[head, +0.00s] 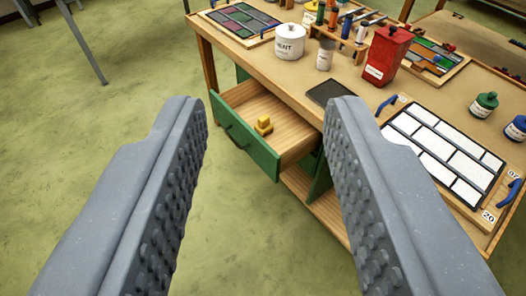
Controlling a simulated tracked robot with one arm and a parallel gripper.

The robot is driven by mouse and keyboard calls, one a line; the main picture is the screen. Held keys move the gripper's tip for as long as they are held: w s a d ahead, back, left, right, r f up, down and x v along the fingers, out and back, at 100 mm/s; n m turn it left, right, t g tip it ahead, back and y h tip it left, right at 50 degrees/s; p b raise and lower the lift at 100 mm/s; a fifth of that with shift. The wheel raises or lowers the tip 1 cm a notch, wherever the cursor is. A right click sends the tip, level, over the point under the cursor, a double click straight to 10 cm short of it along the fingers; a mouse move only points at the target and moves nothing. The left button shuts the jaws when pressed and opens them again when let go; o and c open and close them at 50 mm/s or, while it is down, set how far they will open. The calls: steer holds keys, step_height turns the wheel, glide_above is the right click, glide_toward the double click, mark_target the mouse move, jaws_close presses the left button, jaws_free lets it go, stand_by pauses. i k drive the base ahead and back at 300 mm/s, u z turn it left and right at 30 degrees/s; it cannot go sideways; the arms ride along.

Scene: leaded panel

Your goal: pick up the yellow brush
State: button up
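A small yellow object (264,125) lies in the open drawer (282,103) of the workbench; it looks blocky, and I cannot tell for sure that it is the yellow brush. The drawer has a green front with a dark handle and a pale wooden inside. My gripper (264,115) is open, its two grey studded fingers wide apart in the foreground. Nothing is between the fingers; the drawer and the yellow object show through the gap, farther off and apart from them.
The workbench top (290,77) bears a white lidded pot (290,42), a red can (387,56), a tool rack (345,32), a dark flat slab (332,92) and a white-tiled panel (443,152). Green floor (110,120) lies open at the left.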

mark_target(264, 127)
steer(key=u, duration=0.6)
steer(key=i, duration=1.95)
steer(key=z, duration=0.6)
